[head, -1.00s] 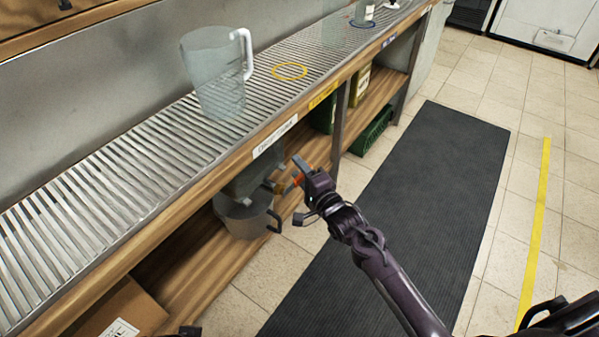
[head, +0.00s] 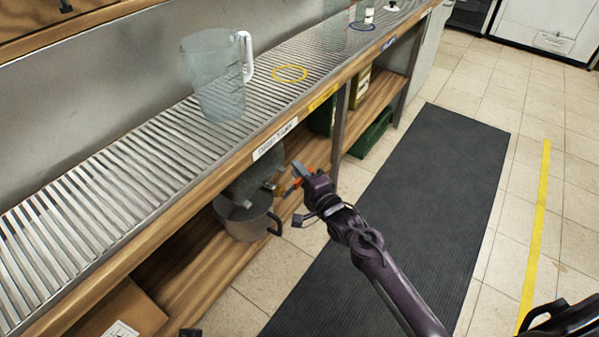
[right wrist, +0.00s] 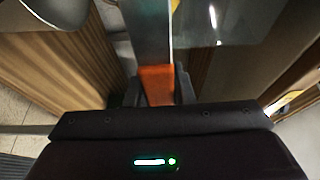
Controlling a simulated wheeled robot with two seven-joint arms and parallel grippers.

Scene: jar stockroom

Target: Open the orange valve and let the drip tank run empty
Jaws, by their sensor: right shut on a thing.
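The orange valve handle (head: 302,170) shows at the front of the grey drip tank (head: 245,181), under the counter and below a white label (head: 274,138). My right gripper (head: 297,175) is shut on the handle. In the right wrist view the orange handle (right wrist: 157,84) lies between the fingers of my right gripper (right wrist: 157,95). A grey metal pot (head: 246,219) with a dark handle stands below the tank on the lower shelf. I cannot make out any flow or the tank's level. My left gripper is not recognisable in these views.
A clear jug (head: 216,85) stands on the slatted counter (head: 120,165), beside a yellow ring (head: 290,73). A cardboard box (head: 122,312) sits on the lower shelf. A dark mat (head: 400,210) lies on the open floor to the right.

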